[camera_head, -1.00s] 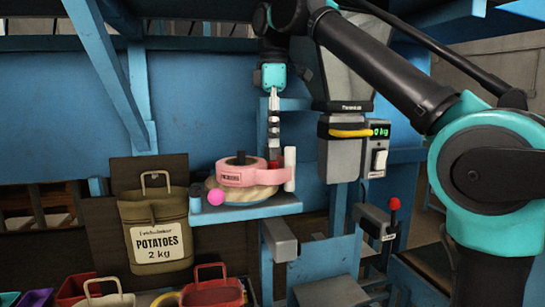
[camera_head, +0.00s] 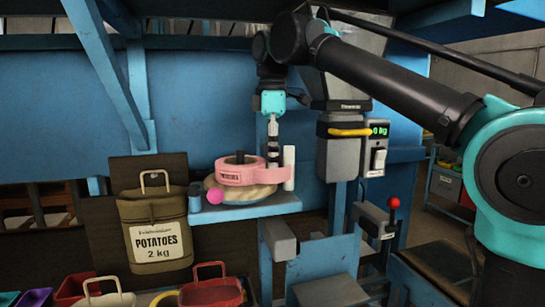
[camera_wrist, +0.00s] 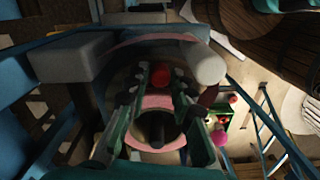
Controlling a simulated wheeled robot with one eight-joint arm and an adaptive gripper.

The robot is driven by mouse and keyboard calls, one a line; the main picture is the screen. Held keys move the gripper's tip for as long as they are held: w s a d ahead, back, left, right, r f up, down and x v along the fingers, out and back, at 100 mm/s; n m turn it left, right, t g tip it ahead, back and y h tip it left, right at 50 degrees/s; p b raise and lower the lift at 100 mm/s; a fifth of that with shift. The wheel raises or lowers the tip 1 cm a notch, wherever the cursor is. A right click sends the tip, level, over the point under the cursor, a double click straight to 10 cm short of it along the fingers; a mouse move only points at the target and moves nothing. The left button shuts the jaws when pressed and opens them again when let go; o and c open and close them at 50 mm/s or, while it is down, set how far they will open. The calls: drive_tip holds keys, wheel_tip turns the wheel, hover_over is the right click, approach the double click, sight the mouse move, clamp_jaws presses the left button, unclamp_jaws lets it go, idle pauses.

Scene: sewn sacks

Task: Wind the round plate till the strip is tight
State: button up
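The round plate (camera_head: 246,194) is a pale disc on a blue shelf. A pink strip (camera_head: 232,176) with a printed label is wound above it around a dark spindle (camera_head: 240,156) and runs right to a white post (camera_head: 289,168). A pink ball knob (camera_head: 216,196) sits at the plate's left edge; it also shows in the wrist view (camera_wrist: 220,138). My gripper (camera_head: 273,161) points down beside the strip, left of the post.
A potato sack (camera_head: 155,220) hangs left of the shelf. Coloured baskets (camera_head: 212,291) stand below. The space in front of the shelf looks clear.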

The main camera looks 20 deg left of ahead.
clamp_jaws()
drive_tip(key=shift+w+a+n, duration=0.1)
drive_tip(key=shift+w+n, duration=0.1)
drive_tip(key=shift+n, duration=0.1)
drive_tip(key=shift+w+a+n, duration=0.35)
drive_tip(key=shift+w+n, duration=0.05)
drive_tip(key=shift+n, duration=0.4)
drive_tip(key=shift+w+a+n, duration=0.3)
drive_tip(key=shift+w+n, duration=0.1)
drive_tip(key=shift+n, duration=0.4)
drive_tip(key=shift+w+a+n, duration=0.3)
drive_tip(key=shift+a+n, duration=0.1)
drive_tip(key=shift+n, duration=0.3)
drive_tip(key=shift+w+a+n, duration=0.3)
drive_tip(key=shift+a+n, duration=0.05)
drive_tip(key=shift+n, duration=0.35)
drive_tip(key=shift+a, duration=0.15)
drive_tip(key=o, duration=0.6)
unclamp_jaws()
drive_tip(key=shift+c, duration=0.2)
wheel_tip(320, 180, up, 8)
drive_tip(key=shift+f, duration=0.25)
